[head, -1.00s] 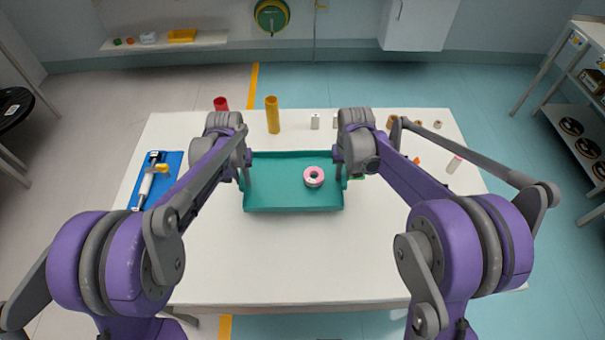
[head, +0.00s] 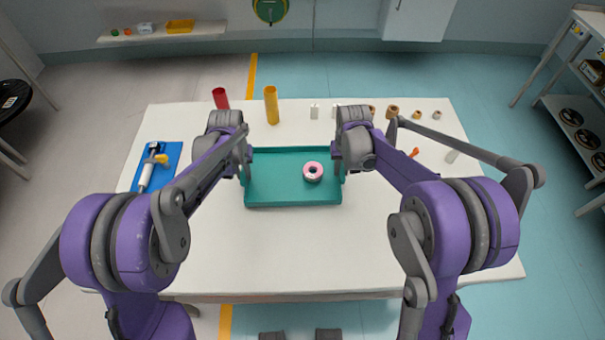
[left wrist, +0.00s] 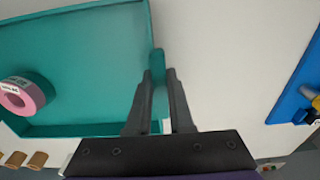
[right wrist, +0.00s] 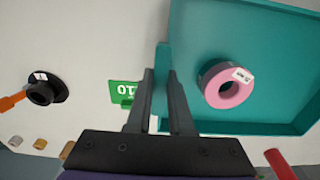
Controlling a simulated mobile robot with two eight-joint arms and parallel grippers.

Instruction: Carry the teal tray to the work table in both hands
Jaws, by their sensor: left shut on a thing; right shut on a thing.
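The teal tray (head: 285,193) is level over the white work table (head: 300,250), near its middle; I cannot tell whether it touches the top. A pink roll with a dark side (head: 313,171) lies in its right half. My left gripper (head: 243,172) is shut on the tray's left side; in the left wrist view its fingers (left wrist: 160,80) pinch a teal tab on the wall. My right gripper (head: 343,170) is shut on the right side; the right wrist view shows its fingers (right wrist: 162,78) on the other tab.
A blue mat (head: 172,157) with a tool lies at the left. A red cylinder (head: 220,98) and a yellow cylinder (head: 271,105) stand behind the tray. Several small rolls (head: 392,112) stand at the back right. A green card (right wrist: 122,92) lies beside the tray. The table's front is clear.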

